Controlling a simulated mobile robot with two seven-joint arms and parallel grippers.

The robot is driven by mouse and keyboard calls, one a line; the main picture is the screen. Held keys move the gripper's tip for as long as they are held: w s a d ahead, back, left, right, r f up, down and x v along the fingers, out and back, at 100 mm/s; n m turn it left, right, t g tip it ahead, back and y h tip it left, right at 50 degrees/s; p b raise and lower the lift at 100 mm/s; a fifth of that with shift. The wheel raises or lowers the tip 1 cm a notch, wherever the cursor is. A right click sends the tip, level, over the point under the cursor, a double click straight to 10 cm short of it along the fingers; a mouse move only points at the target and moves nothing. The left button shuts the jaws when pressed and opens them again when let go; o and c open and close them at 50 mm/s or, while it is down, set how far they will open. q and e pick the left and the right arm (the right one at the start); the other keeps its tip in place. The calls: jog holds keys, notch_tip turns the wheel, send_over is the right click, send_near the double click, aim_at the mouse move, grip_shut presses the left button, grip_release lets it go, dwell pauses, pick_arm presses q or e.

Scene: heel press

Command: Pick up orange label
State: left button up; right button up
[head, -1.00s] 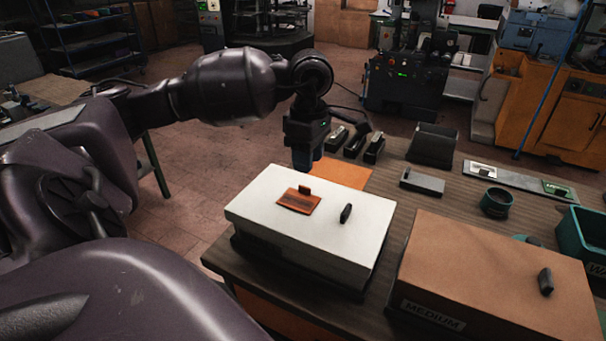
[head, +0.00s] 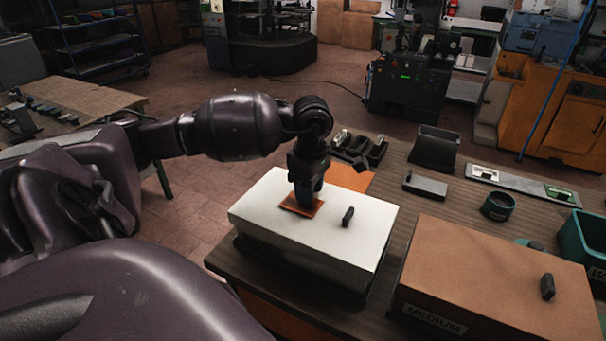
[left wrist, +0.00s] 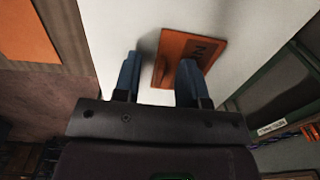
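The orange label (head: 301,205) lies flat on top of the white box, and its dark lettering shows in part in the left wrist view (left wrist: 196,46). A small raised tab stands on the label. My left gripper (head: 304,205) points down at the label and hides part of it. In the left wrist view its two blue-grey fingers (left wrist: 160,75) are apart, with the tab (left wrist: 160,68) between them. I see a gap between the fingers and the tab. My right gripper is not in view.
The white box (head: 260,220) has a dark knob (head: 348,217) right of the label. A brown box (head: 490,275) marked MEDIUM stands to its right on the table. An orange sheet (head: 350,177) and several dark blocks lie behind the white box. A teal bin (head: 585,240) stands far right.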

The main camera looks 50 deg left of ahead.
pick_arm(q)
grip_shut()
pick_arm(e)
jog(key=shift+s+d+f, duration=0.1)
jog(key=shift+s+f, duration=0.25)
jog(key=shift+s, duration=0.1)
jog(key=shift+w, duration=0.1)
pick_arm(q)
jog(key=shift+r, duration=0.3)
notch_tip(320, 180, up, 22)
jog(key=p, duration=0.1)
jog(key=shift+r, duration=0.25)
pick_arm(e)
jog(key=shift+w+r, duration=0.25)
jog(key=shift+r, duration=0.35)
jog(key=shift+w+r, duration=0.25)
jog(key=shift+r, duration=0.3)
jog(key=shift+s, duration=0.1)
